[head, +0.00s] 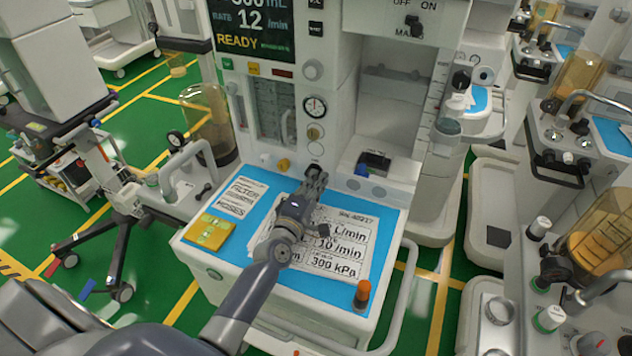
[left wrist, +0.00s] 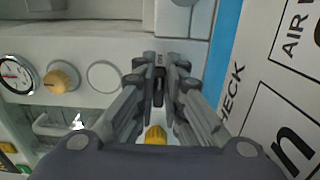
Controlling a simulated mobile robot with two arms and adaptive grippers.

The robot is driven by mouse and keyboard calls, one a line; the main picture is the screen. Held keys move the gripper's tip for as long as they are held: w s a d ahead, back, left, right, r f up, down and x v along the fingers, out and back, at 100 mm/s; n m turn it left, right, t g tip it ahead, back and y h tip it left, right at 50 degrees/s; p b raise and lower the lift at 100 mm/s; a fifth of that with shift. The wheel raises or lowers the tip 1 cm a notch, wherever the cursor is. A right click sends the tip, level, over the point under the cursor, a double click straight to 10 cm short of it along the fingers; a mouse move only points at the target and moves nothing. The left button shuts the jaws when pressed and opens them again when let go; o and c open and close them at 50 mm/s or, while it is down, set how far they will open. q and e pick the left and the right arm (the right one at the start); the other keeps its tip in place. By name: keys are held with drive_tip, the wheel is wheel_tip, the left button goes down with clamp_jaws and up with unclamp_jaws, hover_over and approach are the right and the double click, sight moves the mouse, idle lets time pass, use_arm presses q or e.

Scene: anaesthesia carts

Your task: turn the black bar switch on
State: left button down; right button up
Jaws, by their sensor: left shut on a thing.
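My left gripper (head: 316,176) reaches over the worktop to the lower front panel of the anaesthesia cart, below the round gauge. In the left wrist view its fingers (left wrist: 159,88) are closed on either side of the black bar switch (left wrist: 158,92) and grip it. A small dark label sits just above the switch in that view, too small to read surely. In the head view the fingers hide the switch. My right gripper is not in view.
A black knob (head: 413,24) marked OFF and ON is higher on the cart. A gauge (head: 315,107) and a yellow knob (head: 284,165) are near the gripper. Printed sheets (head: 345,250), a yellow box (head: 208,232) and an orange-topped bottle (head: 362,294) are on the blue worktop.

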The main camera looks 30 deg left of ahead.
use_arm(q)
drive_tip(key=c, duration=1.7)
unclamp_jaws()
drive_tip(key=s, duration=1.2)
drive_tip(key=shift+d, duration=0.35)
